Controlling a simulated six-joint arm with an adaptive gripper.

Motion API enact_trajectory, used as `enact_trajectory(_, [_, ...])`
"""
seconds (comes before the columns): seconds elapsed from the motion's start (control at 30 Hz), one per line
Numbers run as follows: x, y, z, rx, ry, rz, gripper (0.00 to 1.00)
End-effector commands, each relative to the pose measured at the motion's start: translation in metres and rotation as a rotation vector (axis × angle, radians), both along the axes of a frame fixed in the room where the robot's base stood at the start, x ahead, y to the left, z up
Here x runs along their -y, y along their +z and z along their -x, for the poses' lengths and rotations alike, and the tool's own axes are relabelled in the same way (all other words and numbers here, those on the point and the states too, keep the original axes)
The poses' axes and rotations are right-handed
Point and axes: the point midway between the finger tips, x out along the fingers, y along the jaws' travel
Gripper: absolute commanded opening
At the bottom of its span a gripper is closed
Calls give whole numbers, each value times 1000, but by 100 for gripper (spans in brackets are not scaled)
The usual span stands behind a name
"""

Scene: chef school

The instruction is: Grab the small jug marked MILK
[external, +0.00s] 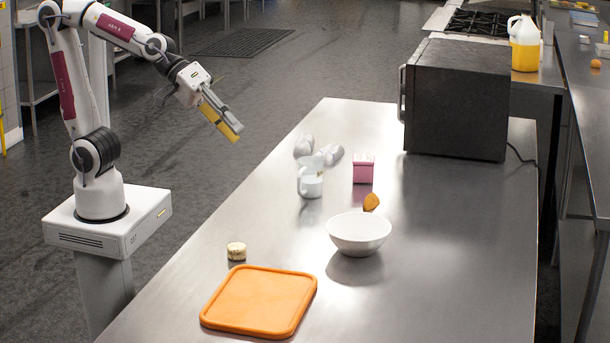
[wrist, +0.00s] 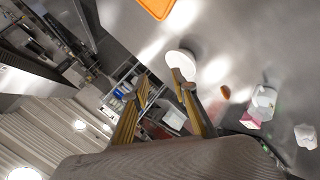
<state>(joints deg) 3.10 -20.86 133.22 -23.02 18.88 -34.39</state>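A small white jug (external: 311,185) with a handle stands upright on the steel table, left of a pink box (external: 363,170). I cannot read any MILK marking on it. In the wrist view a white object (wrist: 264,97), perhaps the jug, shows at the right beside something pink (wrist: 249,121). My gripper (external: 236,131) is raised off the table's left side, up and left of the jug and well apart from it. In the wrist view its two yellow-padded fingers (wrist: 165,90) are spread with nothing held between them.
A white bowl (external: 359,231) and an orange piece (external: 371,202) lie near the jug. Whitish lumps (external: 333,155) sit close behind it. An orange board (external: 260,301) and a small round item (external: 236,251) are in front. A dark oven (external: 457,100) stands at the back right.

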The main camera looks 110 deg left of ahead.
Motion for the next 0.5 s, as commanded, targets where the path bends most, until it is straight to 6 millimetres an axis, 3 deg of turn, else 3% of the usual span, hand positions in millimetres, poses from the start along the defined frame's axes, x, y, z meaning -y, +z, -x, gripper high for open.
enact_trajectory(0.2, [-1,8,-60,55,219,235,27])
enact_trajectory(0.5, [-20,9,-131,141,538,554,27])
